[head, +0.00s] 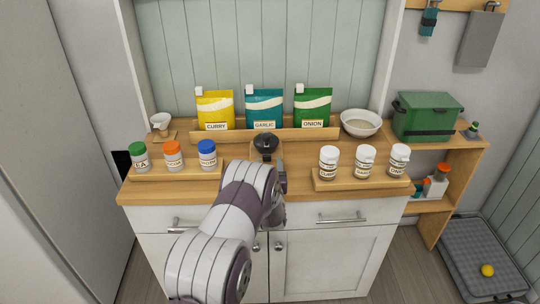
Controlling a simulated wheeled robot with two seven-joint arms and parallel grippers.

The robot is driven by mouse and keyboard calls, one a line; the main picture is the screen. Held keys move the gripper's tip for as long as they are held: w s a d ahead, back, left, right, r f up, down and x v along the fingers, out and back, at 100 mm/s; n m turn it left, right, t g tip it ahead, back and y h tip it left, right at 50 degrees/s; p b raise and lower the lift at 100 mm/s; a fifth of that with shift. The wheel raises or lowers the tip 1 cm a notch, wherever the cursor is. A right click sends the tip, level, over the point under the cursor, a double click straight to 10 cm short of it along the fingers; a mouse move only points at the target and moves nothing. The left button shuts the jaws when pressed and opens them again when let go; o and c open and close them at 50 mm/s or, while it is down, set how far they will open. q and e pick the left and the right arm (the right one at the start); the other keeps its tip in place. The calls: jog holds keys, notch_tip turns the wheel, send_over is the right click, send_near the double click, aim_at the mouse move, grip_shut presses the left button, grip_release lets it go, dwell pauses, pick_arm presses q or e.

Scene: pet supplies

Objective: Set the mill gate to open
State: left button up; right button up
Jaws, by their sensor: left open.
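What looks like the mill (265,141) stands at the middle of the wooden counter. I see its black rounded top and a little of a wooden part below it. My left arm covers most of its lower front, so I cannot make out its gate or how the gate is set. My left gripper (279,180) is open, just in front of the mill's lower part and partly hidden by my own arm. I cannot tell whether it touches the mill. My right gripper is not in view.
Jars with green, orange and blue lids stand on a left wooden tray (190,174); white-lidded jars stand on a right tray (340,185). Behind are curry (215,110), garlic (264,108) and onion (312,108) pouches, and a white bowl (361,122). A green box (424,117) sits right.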

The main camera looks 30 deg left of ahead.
aim_at(267, 158)
pick_arm(q)
jog(key=shift+w+a+r, duration=0.2)
jog(key=shift+w+a, duration=0.85)
jog(key=shift+a, duration=0.1)
jog(key=shift+w+f, duration=0.1)
jog(key=shift+w, duration=0.3)
